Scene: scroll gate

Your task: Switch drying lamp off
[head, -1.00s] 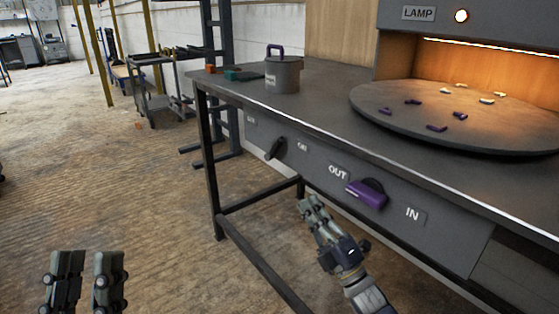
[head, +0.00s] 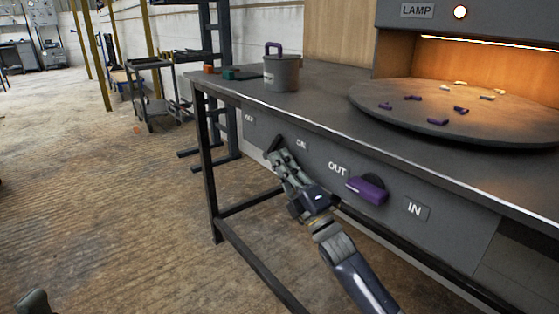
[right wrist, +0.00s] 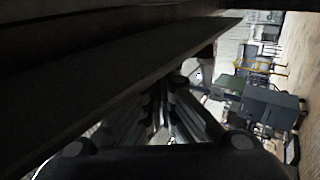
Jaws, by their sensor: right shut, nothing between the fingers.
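The lamp housing with its LAMP label (head: 417,11) is at the upper right of the head view. Its round indicator (head: 460,13) glows and a bright strip (head: 480,43) lights the recess below. A small dark switch lever (head: 271,146) is on the bench's front panel, between a small label on its left, hard to read, and an ON label (head: 301,145). My right gripper (head: 275,158) is shut and empty, its tips at the lever and partly covering it; contact is unclear. Its fingers also show in the right wrist view (right wrist: 165,110). Only a bit of my left gripper (head: 33,302) shows.
A purple handle (head: 367,191) sits between OUT and IN labels, right of my right gripper. A round turntable (head: 400,115) with purple and pale pieces is on the bench. A grey lidded pot (head: 281,73) stands behind the bench's front edge. Floor at left is open.

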